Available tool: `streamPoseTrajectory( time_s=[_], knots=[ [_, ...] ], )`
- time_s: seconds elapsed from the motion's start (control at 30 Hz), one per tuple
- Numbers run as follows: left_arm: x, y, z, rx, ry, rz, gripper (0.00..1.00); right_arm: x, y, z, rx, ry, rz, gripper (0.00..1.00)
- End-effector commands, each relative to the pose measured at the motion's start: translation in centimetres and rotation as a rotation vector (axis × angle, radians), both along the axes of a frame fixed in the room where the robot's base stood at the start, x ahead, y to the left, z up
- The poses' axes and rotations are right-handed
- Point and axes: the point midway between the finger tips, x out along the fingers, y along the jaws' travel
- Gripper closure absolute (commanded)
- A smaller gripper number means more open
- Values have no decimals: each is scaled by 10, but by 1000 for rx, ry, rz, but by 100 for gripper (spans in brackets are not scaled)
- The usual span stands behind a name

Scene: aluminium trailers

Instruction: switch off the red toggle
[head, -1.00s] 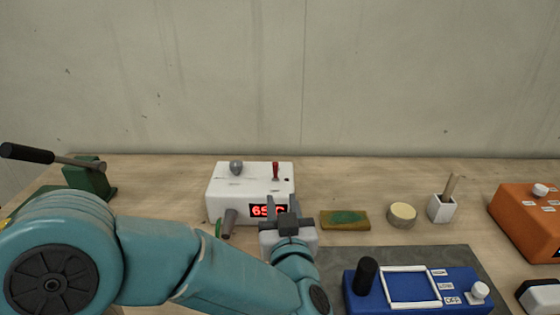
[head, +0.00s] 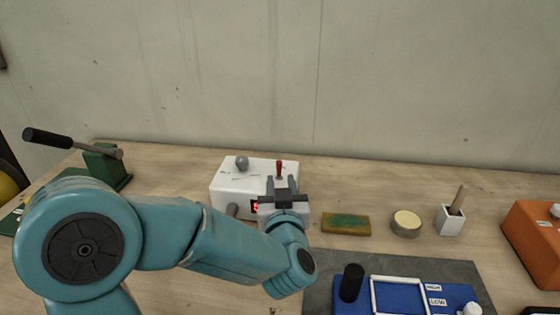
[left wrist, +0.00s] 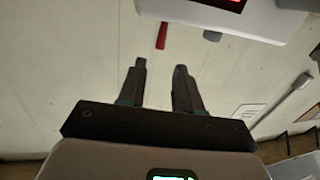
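The red toggle (head: 280,167) stands up from the top of a white box (head: 228,182) at the back of the bench. My left gripper (head: 281,183) is in front of the box, its two fingers pointing up just below the toggle in the head view. The fingers are apart with nothing between them. In the left wrist view the picture is turned over: the red toggle (left wrist: 161,36) hangs from the white box beyond the gap between the fingertips (left wrist: 160,68), apart from both. The gripper hides most of the box's red display (head: 255,206). My right gripper is in neither view.
A grey knob (head: 242,162) stands on the same box, left of the toggle. A blue panel (head: 398,294) lies in front, and a green lever press (head: 106,165) stands left.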

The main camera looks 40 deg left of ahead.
Motion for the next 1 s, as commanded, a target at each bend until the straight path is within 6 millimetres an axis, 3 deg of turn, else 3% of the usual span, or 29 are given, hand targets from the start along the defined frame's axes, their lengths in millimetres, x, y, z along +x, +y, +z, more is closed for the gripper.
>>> streamPoseTrajectory(
  time_s=[0.2, 0.4, 0.8, 0.83, 0.93, 1.0],
  knots=[
    [37, 36, 1, 1, 2, 6, 66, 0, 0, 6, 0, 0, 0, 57],
    [61, 55, 0, 1, 1, 3, 66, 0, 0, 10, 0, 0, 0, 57],
    [69, 61, 0, 1, 1, 2, 66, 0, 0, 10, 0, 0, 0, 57],
    [69, 61, 0, 1, 1, 2, 69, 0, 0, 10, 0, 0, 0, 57],
    [69, 61, 0, 0, 0, 2, 100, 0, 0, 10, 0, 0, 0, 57],
    [69, 61, 0, 0, 0, 2, 100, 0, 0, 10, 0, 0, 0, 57]
  ],
)
